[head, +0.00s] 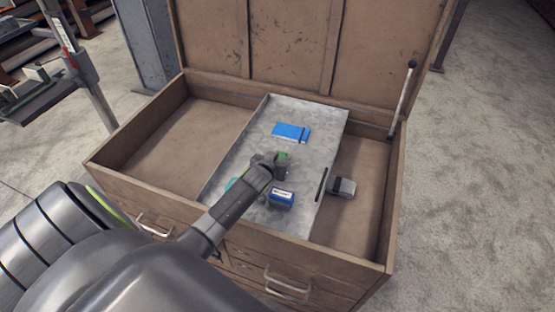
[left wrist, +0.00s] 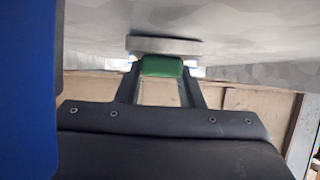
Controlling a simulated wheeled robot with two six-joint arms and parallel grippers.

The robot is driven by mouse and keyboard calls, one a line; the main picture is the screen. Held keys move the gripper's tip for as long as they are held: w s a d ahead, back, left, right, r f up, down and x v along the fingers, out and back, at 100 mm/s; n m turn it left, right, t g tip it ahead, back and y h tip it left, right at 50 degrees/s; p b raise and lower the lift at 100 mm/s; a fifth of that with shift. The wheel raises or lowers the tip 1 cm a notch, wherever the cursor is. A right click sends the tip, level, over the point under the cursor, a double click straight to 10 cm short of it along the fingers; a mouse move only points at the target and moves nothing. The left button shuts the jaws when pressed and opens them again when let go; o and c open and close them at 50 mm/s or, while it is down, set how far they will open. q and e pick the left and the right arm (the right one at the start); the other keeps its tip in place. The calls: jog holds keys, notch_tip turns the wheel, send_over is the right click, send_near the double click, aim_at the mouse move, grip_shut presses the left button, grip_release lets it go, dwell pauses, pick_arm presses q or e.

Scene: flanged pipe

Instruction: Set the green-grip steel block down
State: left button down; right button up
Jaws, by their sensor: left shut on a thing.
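My left gripper (head: 270,163) is over the grey metal tray (head: 318,115) in the open wooden chest. I cannot tell whether the steel touches the tray. My right gripper is not in view.
On the tray are a blue box (head: 291,132) behind the gripper, a blue block with a white label (head: 281,196) in front, and a teal thing (head: 232,183) at left. A grey-and-black block (head: 342,187) lies right of the tray. The chest's left floor (head: 180,135) is bare.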

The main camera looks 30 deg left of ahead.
pick_arm(q)
jog(key=c, duration=1)
grip_release()
jog(key=shift+f, duration=0.1)
jog(key=shift+o, duration=0.2)
jog(key=shift+r, duration=0.2)
jog(key=p+v, duration=0.1)
jog(key=v, duration=1.1)
jog(key=shift+f, duration=0.15)
jog(key=shift+s, duration=0.1)
